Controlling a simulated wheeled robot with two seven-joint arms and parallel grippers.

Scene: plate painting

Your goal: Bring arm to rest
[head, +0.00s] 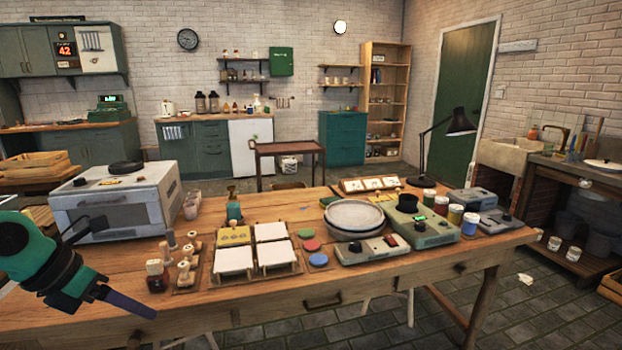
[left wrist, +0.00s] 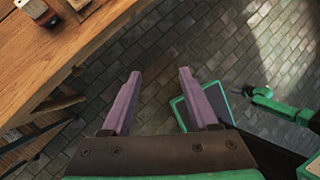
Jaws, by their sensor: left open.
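My left gripper (head: 128,303) is at the lower left of the head view, in front of the table's left front part. It points right and slightly down, holding nothing.

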